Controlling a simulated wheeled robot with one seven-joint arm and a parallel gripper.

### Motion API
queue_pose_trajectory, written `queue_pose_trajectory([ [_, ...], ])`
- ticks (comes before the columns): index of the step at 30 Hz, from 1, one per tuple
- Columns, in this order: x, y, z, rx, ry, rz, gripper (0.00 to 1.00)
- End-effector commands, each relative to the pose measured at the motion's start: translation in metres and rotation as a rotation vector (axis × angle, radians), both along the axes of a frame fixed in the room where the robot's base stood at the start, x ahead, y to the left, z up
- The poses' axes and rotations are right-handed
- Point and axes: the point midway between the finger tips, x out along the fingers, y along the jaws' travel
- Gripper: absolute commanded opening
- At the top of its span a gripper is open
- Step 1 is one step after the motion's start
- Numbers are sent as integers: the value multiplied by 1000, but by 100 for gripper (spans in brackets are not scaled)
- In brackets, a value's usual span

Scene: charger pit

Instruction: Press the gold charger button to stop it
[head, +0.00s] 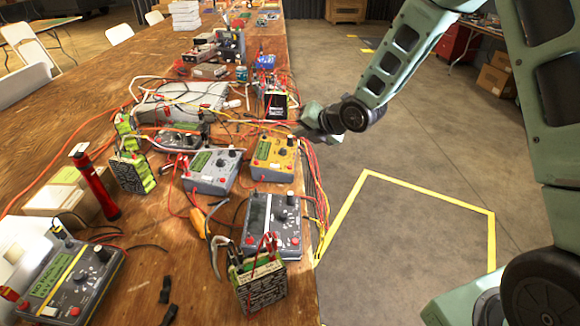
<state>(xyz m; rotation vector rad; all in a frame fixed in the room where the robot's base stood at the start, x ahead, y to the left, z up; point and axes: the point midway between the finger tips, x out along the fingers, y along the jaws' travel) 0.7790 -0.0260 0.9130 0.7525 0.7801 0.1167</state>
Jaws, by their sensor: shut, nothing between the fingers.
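The gold charger (275,157) lies near the right edge of the long wooden table, in the middle of the head view. It has a small green screen, a dark knob and small red buttons on its face. My gripper (301,131) is shut and empty. It reaches in from the right, just behind and right of the gold charger in the picture. I cannot tell how high it is above the table. The fingertips are small and partly lost among the wires behind them.
A grey charger (212,170) stands left of the gold one and a dark grey charger (271,222) in front of it. A battery pack (261,284) stands nearer. Red and yellow wires (314,190) hang over the table's right edge.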

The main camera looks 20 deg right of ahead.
Motion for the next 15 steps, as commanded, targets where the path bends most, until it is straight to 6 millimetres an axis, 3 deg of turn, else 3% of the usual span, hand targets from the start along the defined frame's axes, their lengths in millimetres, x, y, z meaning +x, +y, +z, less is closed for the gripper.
queue_pose_trajectory([
  [8, 1, 4, -22, 1, 2, 1, 0],
  [15, 3, 9, -55, 2, 3, 0, 0],
])
